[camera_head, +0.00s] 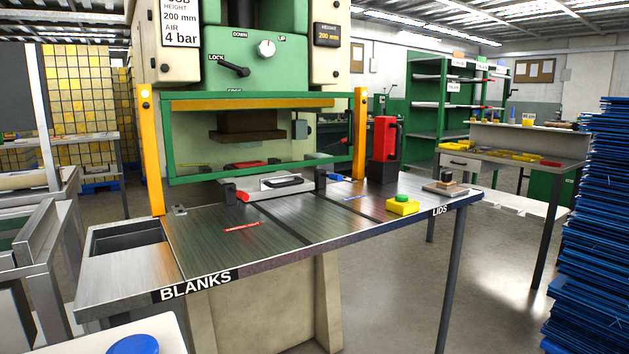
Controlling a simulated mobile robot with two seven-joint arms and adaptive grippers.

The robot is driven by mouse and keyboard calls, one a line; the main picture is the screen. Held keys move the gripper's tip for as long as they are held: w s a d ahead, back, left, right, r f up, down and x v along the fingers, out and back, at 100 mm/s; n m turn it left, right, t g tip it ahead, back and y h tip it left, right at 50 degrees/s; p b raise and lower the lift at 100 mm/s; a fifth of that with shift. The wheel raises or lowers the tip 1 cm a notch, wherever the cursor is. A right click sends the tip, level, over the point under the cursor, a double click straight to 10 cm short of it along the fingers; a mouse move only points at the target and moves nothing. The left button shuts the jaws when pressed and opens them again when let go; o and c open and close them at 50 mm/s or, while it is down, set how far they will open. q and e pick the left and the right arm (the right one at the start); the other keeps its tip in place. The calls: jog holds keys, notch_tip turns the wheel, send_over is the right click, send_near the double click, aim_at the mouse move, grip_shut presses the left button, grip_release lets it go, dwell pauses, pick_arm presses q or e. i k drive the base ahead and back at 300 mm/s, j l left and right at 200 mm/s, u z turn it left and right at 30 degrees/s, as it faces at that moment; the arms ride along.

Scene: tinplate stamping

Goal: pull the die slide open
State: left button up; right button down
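The die slide appears as a light grey block (262,189) with a dark bar handle (283,183) on its front. It sits at the back of the metal press table (205,240), below the green-framed guard window (262,182). I cannot tell how far out the slide stands. Behind the window a dark upper block (247,122) hangs above a red part (249,165). Neither of my grippers is in view.
Dark clamps with a red end (243,197) and a blue end (336,178) flank the slide. A yellow box with a green button (403,205), a red-and-black device (385,140) and a stamp-like block (446,186) stand right. Orange posts (151,150) flank the window. The table's front is mostly clear.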

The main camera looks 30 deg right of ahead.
aim_at(258, 186)
jog(key=i+l, duration=0.1)
jog(key=l, duration=0.3)
jog(key=l+z, duration=0.1)
jog(key=l, duration=0.3)
jog(key=i+l, duration=0.15)
jog(key=l, duration=0.2)
jog(key=i+l, duration=0.1)
jog(key=l, duration=0.3)
jog(key=i+l+z, duration=0.1)
jog(key=l, duration=0.25)
jog(key=i+l, duration=0.1)
jog(key=l, duration=0.3)
